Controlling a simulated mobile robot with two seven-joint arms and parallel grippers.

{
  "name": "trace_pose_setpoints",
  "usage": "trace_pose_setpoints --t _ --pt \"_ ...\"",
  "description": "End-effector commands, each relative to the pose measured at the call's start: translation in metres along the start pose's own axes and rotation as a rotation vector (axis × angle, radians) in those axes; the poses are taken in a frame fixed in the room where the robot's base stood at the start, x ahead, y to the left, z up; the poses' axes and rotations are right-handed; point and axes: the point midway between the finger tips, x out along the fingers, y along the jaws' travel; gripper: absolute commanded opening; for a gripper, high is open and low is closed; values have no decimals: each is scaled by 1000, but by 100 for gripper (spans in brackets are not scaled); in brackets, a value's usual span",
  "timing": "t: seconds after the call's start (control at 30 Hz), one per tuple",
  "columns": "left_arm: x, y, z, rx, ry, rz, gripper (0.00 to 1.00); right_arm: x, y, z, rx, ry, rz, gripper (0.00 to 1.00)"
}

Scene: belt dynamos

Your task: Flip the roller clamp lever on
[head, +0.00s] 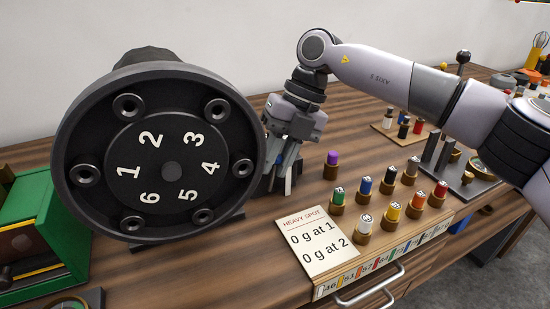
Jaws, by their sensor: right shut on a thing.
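My right gripper (284,160) reaches down from the upper right to just right of the big black numbered disc (170,170). It is shut on a small part beside the disc's stand, seemingly the roller clamp lever. The fingers hide most of that part, so its position cannot be read. The disc faces me upright, with numbers 1 to 6 and several round sockets around its rim. The roller clamp itself is largely hidden behind the disc and the gripper. My left gripper is not in view.
A "HEAVY SPOT" card (313,240) lies on the wooden bench. Several coloured-top weights (387,212) stand right of it, with a purple-topped one (332,164) nearer the gripper. A green machine (38,235) stands at left. A grey fixture (452,170) stands at right.

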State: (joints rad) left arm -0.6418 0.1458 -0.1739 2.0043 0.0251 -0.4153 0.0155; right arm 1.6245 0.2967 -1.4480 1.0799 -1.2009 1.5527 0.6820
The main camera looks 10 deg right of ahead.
Motion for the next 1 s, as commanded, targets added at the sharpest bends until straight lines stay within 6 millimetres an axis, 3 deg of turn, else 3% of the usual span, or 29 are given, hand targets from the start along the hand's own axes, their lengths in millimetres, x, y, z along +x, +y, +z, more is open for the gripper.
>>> trace_pose_setpoints --t 0.03,0.37,0.4,0.47,1.0 --pt "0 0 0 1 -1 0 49 3 7 -2 -13 8 17 0" --pt "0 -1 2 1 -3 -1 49 2 7 -2 -12 8 18 0" --pt "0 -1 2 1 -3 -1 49 2 7 -2 -12 8 18 30" --pt "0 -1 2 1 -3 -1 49 2 6 -2 -11 7 17 44" --pt "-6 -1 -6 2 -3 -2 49 -12 5 -2 -3 3 10 44"
